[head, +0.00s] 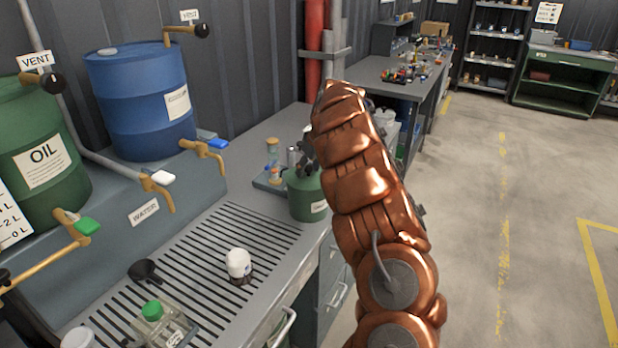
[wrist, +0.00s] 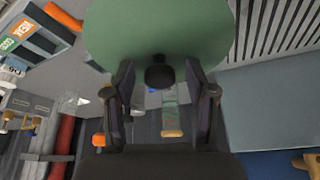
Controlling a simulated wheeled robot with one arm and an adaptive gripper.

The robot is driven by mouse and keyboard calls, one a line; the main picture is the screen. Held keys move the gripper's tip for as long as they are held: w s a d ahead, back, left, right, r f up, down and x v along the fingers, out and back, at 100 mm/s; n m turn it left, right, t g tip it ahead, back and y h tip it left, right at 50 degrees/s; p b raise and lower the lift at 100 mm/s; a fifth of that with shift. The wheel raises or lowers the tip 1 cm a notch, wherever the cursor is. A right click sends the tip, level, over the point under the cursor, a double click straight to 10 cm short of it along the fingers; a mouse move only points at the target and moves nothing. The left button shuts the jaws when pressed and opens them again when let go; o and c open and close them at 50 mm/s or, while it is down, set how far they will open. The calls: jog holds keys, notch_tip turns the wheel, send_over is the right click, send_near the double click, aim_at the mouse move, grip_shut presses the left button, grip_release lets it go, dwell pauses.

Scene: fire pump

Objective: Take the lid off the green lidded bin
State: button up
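The green lidded bin (head: 307,200) stands upright on the counter near its right edge, with a pale label on its front. My gripper (head: 309,150) is directly above it, and my arm covers part of its right side. In the wrist view the green lid (wrist: 160,28) fills the top middle, with a black knob (wrist: 160,77) on it. My gripper (wrist: 163,82) is open there, with one finger on each side of the knob and a visible gap on both sides. The lid appears to be on the bin.
Bottles on a small tray (head: 269,184) stand just behind the bin. A white-capped container (head: 238,264), black scoop (head: 146,272) and green-capped bottle (head: 158,322) are on the slatted drain. Blue (head: 140,105) and green (head: 40,150) drums with taps stand left. The floor to the right is clear.

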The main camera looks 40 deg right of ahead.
grip_shut()
jog(key=shift+r, duration=0.15)
dwell(0.4)
